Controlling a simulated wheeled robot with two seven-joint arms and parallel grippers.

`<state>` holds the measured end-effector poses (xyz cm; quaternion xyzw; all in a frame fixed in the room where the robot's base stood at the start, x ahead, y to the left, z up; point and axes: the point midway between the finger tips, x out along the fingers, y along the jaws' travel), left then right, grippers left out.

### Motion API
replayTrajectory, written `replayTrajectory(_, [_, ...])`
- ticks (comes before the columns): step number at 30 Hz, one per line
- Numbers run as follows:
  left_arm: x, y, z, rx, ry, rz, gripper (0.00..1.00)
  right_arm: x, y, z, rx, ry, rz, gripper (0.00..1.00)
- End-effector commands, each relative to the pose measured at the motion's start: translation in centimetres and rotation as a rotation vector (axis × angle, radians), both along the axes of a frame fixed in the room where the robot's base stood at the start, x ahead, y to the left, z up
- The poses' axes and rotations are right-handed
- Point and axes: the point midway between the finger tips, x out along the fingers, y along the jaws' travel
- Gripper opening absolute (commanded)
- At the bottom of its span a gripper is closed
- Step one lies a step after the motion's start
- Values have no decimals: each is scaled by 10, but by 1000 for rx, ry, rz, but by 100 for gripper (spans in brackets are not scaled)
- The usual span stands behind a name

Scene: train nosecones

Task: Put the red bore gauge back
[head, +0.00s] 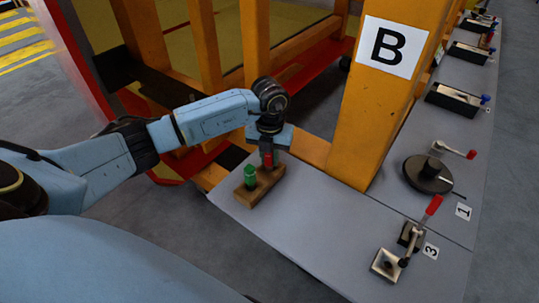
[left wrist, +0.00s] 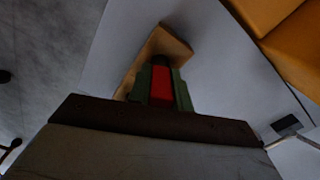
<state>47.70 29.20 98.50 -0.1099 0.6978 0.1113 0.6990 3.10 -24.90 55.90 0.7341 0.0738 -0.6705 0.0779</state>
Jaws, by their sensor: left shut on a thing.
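The red bore gauge (head: 267,160) is upright under my left gripper (head: 268,150), which is shut on its upper part. It also shows as a red block in the left wrist view (left wrist: 162,86), between the gripper's fingers. Its lower end meets the wooden holder (head: 262,190) in the head view; I cannot tell whether it sits in a hole or just above. The wooden holder also shows in the left wrist view (left wrist: 172,43). My right gripper is not in view.
The holder stands at the left end of the grey table (head: 310,215), close to an orange post (head: 362,120) marked B. A clamp with a red handle (head: 408,240) and a round black fixture (head: 428,174) are to the right. The table's middle is clear.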

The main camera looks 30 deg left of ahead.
Motion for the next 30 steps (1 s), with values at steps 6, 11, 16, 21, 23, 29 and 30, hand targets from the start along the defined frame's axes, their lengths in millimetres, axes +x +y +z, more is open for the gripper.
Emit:
replayTrajectory(6, [0,0,-3,0,0,0,29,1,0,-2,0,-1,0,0])
replayTrajectory(11, [0,0,-3,0,0,0,42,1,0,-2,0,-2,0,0])
replayTrajectory(16, [0,0,-2,0,0,0,42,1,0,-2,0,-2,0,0])
replayTrajectory(21, [1,0,6,0,-3,0,42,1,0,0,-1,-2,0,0])
replayTrajectory(23, [2,1,15,1,-6,1,42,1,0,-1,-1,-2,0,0])
replayTrajectory(29, [2,1,57,1,-8,-1,42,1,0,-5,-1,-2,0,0])
replayTrajectory(30, [1,1,66,1,-6,0,42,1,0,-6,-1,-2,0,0])
